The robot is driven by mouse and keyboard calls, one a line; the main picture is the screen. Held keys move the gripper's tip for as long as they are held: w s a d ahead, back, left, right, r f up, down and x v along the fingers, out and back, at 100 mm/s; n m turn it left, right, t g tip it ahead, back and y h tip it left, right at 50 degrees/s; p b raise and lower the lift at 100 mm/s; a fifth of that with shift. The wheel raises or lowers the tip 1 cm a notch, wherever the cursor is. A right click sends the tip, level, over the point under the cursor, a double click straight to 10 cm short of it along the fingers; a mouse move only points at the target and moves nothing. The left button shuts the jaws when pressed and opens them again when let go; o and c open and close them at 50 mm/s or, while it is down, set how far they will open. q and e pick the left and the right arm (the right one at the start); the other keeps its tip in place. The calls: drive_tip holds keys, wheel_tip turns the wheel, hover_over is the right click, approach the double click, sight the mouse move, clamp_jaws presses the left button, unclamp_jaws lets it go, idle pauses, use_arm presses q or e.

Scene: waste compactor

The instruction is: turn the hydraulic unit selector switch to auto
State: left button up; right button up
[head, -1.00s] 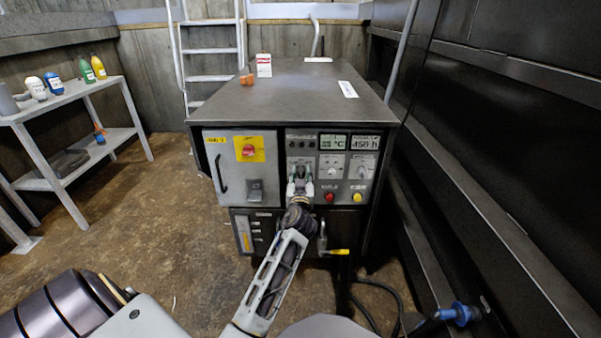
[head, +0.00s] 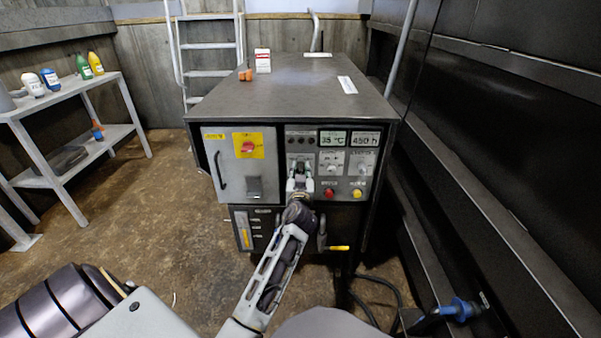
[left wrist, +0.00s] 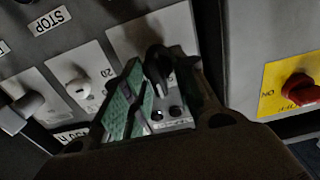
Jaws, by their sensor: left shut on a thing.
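The hydraulic unit (head: 285,88) is a dark cabinet with a grey control panel on its front right. My left gripper (head: 299,182) is at the left column of that panel and hides most of the switch there in the head view. In the left wrist view, the selector switch (left wrist: 157,62) is a black knob on a light plate, between the green-padded fingers of my left gripper (left wrist: 162,95). The gripper is shut on this knob. The knob's position labels cannot be read. My right gripper is not seen.
Beside the gripper are two displays, a white knob (left wrist: 78,87), a red button (head: 329,192) and a yellow button (head: 357,194). A red rotary switch (head: 248,146) sits on the left door. A yellow-handled lever (head: 339,248) is below. A bottle shelf (head: 60,100) stands left.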

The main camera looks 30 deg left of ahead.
use_arm(q)
drive_tip(key=shift+m, duration=0.3)
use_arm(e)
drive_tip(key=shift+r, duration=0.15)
use_arm(q)
drive_tip(key=m+p, duration=0.1)
drive_tip(key=m, duration=0.1)
drive_tip(key=m+p, duration=0.1)
drive_tip(key=m, duration=0.1)
drive_tip(key=shift+w+d, duration=0.1)
drive_tip(key=shift+d, duration=0.1)
drive_tip(key=shift+m, duration=0.5)
drive_tip(key=shift+d+f+m+p, duration=0.15)
drive_tip(key=shift+m+p, duration=0.6)
drive_tip(key=shift+m, duration=0.85)
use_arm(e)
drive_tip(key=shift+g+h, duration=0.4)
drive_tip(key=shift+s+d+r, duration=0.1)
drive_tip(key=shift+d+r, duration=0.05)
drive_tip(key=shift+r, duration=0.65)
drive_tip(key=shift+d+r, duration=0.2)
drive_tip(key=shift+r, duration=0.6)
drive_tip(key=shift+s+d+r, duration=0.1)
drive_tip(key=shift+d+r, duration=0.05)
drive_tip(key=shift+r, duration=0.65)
use_arm(q)
drive_tip(key=o, duration=0.7)
drive_tip(key=shift+w, duration=0.1)
drive_tip(key=shift+c, duration=0.2)
